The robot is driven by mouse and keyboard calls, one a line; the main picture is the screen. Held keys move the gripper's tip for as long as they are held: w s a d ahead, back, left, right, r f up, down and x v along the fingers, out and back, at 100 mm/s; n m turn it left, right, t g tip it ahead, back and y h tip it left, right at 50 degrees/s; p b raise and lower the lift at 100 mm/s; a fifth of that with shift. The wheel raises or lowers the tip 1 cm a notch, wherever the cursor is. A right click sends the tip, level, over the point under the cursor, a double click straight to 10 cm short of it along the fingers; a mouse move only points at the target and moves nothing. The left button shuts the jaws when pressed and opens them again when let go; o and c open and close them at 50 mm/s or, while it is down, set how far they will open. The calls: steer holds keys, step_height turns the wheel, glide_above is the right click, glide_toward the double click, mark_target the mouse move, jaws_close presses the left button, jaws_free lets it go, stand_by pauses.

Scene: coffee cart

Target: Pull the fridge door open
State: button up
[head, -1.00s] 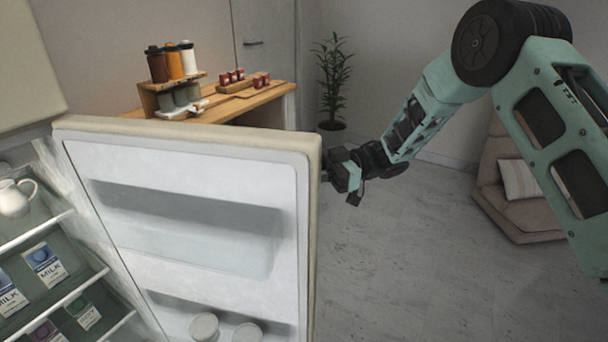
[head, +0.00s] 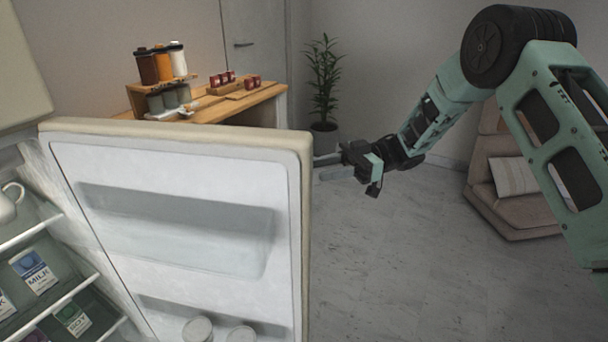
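The fridge door (head: 190,165) stands wide open, its white inner side with shelf bins facing me. The fridge inside (head: 65,270) shows at the left. My gripper (head: 320,168) is just right of the door's free edge. Its two grey fingers point left toward that edge with a gap between them, so it looks open, and nothing is seen between them. The fingertips are close to the edge; I cannot tell whether they touch it. The door's outer face and its handle are hidden.
Milk cartons (head: 34,272) and a white jug (head: 9,203) stand on the fridge shelves. Lidded containers (head: 198,329) sit in the door's lower bin. Behind the door are a wooden counter (head: 240,105) and a potted plant (head: 323,85). A beige chair (head: 510,190) is at right. The floor between is clear.

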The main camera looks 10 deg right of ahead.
steer(key=v, duration=1)
steer(key=shift+b, duration=0.4)
steer(key=shift+d, duration=0.1)
